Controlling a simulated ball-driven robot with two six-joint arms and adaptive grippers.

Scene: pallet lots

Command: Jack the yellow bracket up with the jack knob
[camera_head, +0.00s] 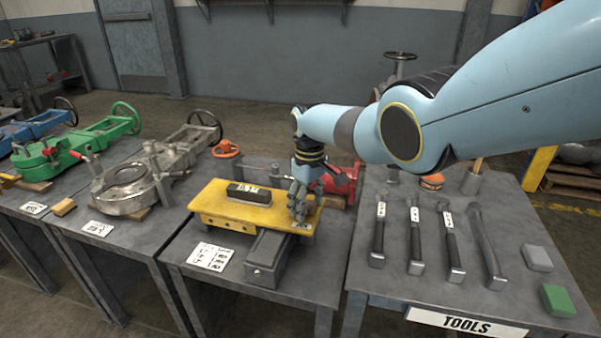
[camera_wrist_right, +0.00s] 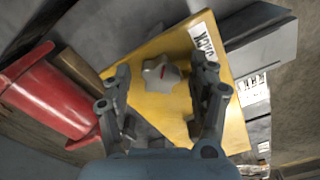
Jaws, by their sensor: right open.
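The yellow bracket (camera_head: 222,210) lies on the middle grey table, and it fills much of the right wrist view (camera_wrist_right: 163,105). The jack knob (camera_wrist_right: 161,73) is a pale grey lobed knob with a small red mark, on the bracket's yellow top. My right gripper (camera_head: 299,208) points down over the bracket's right end. In the right wrist view its two fingers (camera_wrist_right: 164,95) are open, one on each side of the knob, with gaps visible. In the head view the gripper hides the knob. My left gripper is not in view.
A grey steel block (camera_head: 267,258) lies against the bracket's front. A red flanged part (camera_head: 341,183) stands close behind the gripper. White cards (camera_head: 210,257) lie front left. Green and grey valves stand left.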

